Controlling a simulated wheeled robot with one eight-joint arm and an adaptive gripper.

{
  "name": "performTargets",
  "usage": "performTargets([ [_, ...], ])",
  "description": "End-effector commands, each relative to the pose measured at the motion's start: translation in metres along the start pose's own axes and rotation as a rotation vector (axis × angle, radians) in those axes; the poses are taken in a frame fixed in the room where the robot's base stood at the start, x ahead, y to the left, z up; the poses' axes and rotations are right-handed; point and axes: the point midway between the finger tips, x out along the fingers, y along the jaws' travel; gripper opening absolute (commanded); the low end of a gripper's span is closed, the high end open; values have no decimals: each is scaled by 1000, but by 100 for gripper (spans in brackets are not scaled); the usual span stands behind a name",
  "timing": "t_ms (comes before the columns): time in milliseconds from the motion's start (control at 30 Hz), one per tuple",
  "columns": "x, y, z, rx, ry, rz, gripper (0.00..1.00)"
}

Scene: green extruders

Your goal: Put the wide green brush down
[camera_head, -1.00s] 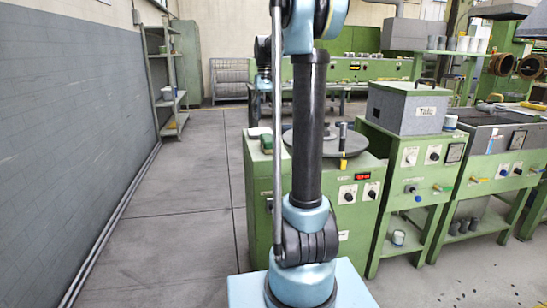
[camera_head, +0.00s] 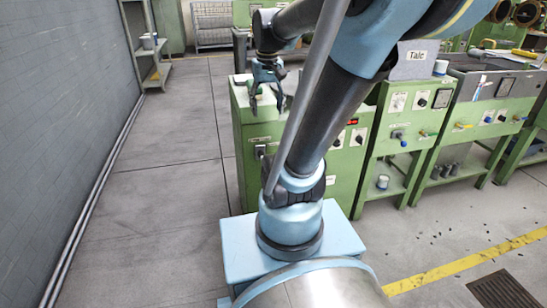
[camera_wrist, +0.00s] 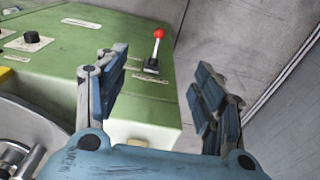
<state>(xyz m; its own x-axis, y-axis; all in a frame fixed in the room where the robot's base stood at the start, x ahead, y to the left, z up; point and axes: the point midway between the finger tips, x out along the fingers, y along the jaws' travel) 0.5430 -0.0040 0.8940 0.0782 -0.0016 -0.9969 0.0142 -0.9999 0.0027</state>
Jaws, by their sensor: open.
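My gripper (camera_head: 267,103) hangs over the near left part of the green extruder (camera_head: 250,135), fingers pointing down. In the wrist view my gripper (camera_wrist: 161,70) has its two blue fingers wide apart, with nothing between them. I cannot make out the wide green brush for certain in either view. A small pale block (camera_wrist: 138,142) shows at the lower edge of the wrist view, just beyond the gripper's palm; I cannot tell what it is.
The wrist view shows a red-knobbed lever (camera_wrist: 158,40), a black knob (camera_wrist: 32,38) and a round metal part (camera_wrist: 25,128). A grey Talc box (camera_head: 415,60) stands to the right. Open floor (camera_head: 160,190) lies left of the extruder.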

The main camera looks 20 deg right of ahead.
Motion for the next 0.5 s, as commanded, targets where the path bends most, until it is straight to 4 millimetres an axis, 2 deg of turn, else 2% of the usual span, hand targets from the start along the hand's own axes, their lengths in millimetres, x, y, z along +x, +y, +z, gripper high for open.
performTargets([
  [33, 12, 0, 16, -1, 12, 0, 62],
  [200, 50, -1, 60, -4, 51, 1, 62],
  [400, 94, -1, 100, -5, 92, 2, 62],
  [500, 109, -5, 112, -7, 106, 2, 62],
])
